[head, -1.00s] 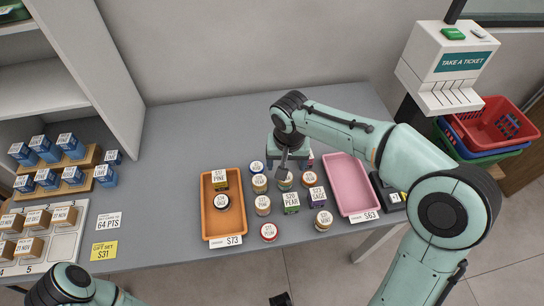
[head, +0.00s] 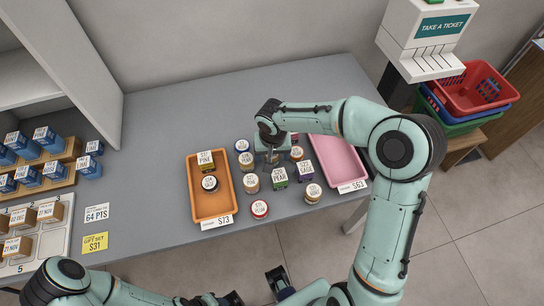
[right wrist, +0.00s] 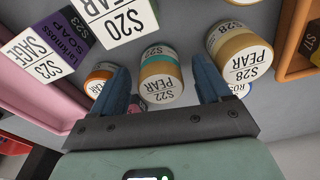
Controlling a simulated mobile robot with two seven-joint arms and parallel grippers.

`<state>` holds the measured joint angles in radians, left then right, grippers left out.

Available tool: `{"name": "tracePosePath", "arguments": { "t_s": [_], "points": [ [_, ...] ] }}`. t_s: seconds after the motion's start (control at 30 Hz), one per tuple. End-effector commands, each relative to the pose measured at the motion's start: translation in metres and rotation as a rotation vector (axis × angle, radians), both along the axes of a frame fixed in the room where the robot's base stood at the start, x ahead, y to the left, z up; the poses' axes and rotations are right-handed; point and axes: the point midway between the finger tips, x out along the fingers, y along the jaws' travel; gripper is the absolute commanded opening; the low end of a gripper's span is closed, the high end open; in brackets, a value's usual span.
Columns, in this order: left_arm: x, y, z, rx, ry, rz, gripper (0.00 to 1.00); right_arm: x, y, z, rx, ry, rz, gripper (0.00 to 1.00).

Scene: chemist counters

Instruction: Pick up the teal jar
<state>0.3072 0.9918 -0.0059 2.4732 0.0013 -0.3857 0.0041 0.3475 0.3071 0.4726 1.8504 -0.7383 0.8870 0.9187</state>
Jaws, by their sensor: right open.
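The teal jar (right wrist: 160,77) has a cream lid reading S22 PEAR and a teal band. It stands on the grey counter and shows between the two fingers of my right gripper (right wrist: 159,90) in the right wrist view. The fingers are apart, one on each side of the jar, with a gap to it. In the head view my right gripper (head: 270,155) is over the group of jars and mostly hides the teal jar.
An orange tray (head: 212,217) lies left, a pink tray (head: 345,172) right. Bare counter lies behind.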

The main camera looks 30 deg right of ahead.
Motion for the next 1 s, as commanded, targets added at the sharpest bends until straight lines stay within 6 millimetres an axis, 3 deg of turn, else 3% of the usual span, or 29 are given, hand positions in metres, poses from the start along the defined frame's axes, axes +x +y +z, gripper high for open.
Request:
{"name": "tracePosePath", "arguments": {
  "t_s": [0.13, 0.37, 0.57, 1.0],
  "points": [
    [-0.0003, 0.0, -0.0012, 0.0, 0.0, 0.0, 0.43, 0.0015, -0.0002, -0.0145, 0.001, 0.001, 0.001, 0.77],
    [-0.0003, 0.0, -0.0011, 0.0, 0.0, 0.0, 0.43, 0.0019, -0.0003, -0.0156, 0.0, -0.001, 0.001, 0.77],
    [-0.0003, 0.0, -0.0011, 0.0, 0.0, 0.0, 0.43, 0.0019, -0.0002, -0.0154, 0.0, -0.001, 0.001, 0.15],
    [0.0, 0.0, 0.0, 0.0, 0.0, 0.0, 0.43, 0.0027, -0.0005, -0.0064, -0.001, -0.005, 0.001, 0.15]
  ]
}}
